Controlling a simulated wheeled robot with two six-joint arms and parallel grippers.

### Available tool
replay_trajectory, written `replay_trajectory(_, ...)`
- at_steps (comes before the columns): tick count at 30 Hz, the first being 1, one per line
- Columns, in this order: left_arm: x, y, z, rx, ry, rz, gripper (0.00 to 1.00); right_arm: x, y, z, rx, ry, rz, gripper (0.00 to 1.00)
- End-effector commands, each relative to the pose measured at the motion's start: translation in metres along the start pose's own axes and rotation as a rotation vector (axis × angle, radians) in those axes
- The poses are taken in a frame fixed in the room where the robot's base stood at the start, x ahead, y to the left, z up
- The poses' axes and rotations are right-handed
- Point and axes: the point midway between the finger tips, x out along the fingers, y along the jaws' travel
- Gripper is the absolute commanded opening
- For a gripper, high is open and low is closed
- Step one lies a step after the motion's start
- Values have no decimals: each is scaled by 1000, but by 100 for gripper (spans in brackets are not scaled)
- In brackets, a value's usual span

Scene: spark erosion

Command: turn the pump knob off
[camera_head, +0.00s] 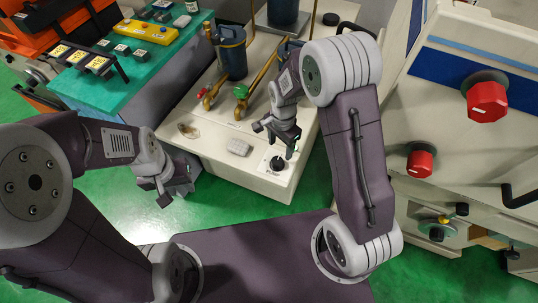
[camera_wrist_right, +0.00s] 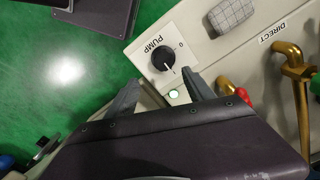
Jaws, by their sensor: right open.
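The pump knob (camera_head: 277,163) is a round black dial on a white plate marked PUMP, at the front corner of the cream machine top. In the right wrist view the knob (camera_wrist_right: 163,58) shows a white line pointing away from the 0 mark, toward the lower right. A small lamp (camera_wrist_right: 173,93) beside the plate glows pale green. My right gripper (camera_head: 280,148) is over the plate, close to the knob. Its two fingers are apart and empty in the wrist view, with the knob just beyond their tips. My left gripper (camera_head: 176,199) hangs over the green floor, away from the knob.
Brass pipes with a green valve handle (camera_head: 240,91) and a blue-grey canister (camera_head: 232,52) stand behind. The cabinet at right carries red knobs (camera_head: 421,160). A teal bench (camera_head: 90,87) is at left.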

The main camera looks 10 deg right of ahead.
Motion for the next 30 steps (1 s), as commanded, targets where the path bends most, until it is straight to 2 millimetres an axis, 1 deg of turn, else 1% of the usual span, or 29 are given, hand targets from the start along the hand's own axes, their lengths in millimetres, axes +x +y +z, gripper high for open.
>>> replay_trajectory(1, 2, 0, 0, 0, 0, 0, 36, 6, -4, 0, 31, -1, 5, 61)
replay_trajectory(5, 1, 0, 0, 0, 0, 0, 36, 8, -6, 0, 62, -1, 6, 61)
replay_trajectory(8, 2, 0, 0, 0, 1, 0, 36, 16, -6, 1, 60, -2, 8, 61)
replay_trajectory(11, 5, 0, 0, 0, 1, 0, 36, 35, -4, 1, 60, -3, 10, 61)
replay_trajectory(15, 8, 0, 1, 0, 0, 0, 36, 66, -4, 1, 59, -3, 10, 61)
replay_trajectory(19, 9, 0, 1, 0, 0, 0, 36, 86, -4, 1, 59, -2, 8, 61)
replay_trajectory(21, 9, 0, 1, 0, 0, 0, 36, 93, -5, 1, 58, -1, 6, 61)
replay_trajectory(24, 10, 0, 1, 0, 0, 0, 36, 97, -5, 0, 58, -1, 5, 61)
replay_trajectory(30, 9, 0, 1, 0, 0, 0, 36, 98, -5, 0, 58, -1, 4, 61)
